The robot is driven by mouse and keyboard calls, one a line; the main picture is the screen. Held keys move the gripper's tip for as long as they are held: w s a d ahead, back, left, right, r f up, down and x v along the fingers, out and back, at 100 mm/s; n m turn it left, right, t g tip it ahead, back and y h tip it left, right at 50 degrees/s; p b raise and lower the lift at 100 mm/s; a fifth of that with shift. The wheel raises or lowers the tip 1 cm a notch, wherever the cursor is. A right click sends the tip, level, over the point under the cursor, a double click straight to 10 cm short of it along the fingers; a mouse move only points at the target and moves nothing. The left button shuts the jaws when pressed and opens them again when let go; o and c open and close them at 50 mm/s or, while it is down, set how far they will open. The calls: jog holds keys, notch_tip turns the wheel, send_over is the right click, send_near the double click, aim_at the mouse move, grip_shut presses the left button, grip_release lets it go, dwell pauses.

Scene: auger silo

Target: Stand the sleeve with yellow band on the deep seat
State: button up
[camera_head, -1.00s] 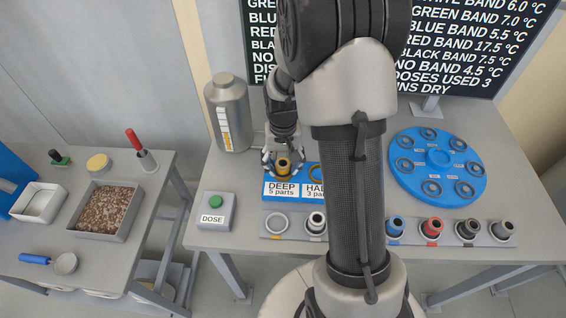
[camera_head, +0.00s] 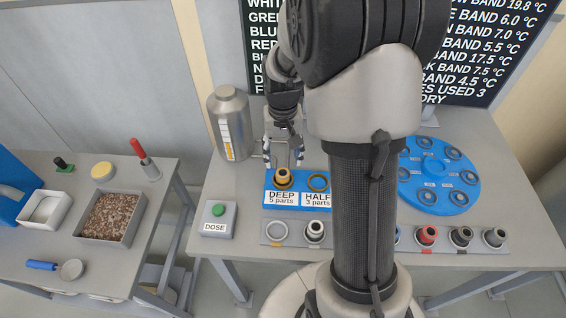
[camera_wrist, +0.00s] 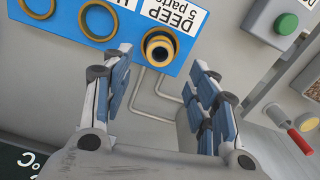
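The sleeve with yellow band (camera_head: 283,176) stands upright on the deep seat, the ring above the DEEP label (camera_head: 281,199) on the blue block. The wrist view looks onto the sleeve's open dark end, with its yellow-tan ring around it (camera_wrist: 160,46). My gripper (camera_head: 284,158) is open and empty, behind and above the sleeve, with its fingers apart from it. In the wrist view the two blue-padded fingers (camera_wrist: 150,85) are spread wide with nothing between them. The sleeve's lower end is hidden inside the seat.
The half seat (camera_head: 318,182) beside it is empty. In front, a grey rack (camera_head: 296,239) holds several banded sleeves and one empty ring. The DOSE button box (camera_head: 215,220) stands left, a grey canister (camera_head: 229,125) behind it, and a blue round plate (camera_head: 437,180) right.

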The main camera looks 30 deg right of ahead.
jog(key=s+a+r+n+t, duration=0.1)
jog(key=s+a+r, duration=0.2)
jog(key=r, duration=0.4)
jog(key=s+a+r+n+t, duration=0.1)
jog(key=s+a+r, duration=0.2)
jog(key=r, duration=0.4)
jog(key=s+a+r+n+t, duration=0.1)
jog(key=s+a+r, duration=0.1)
jog(key=s, duration=0.5)
jog(key=s+a+r+n+t, duration=0.1)
jog(key=s+a+r+n, duration=0.1)
jog(key=s+a, duration=0.2)
jog(key=s, duration=0.2)
jog(key=shift+s+a+t+p, duration=0.2)
jog(key=shift+s+t+p, duration=0.1)
jog(key=shift+s+p, duration=0.1)
jog(key=shift+w, duration=0.1)
jog(key=shift+c, duration=0.3)
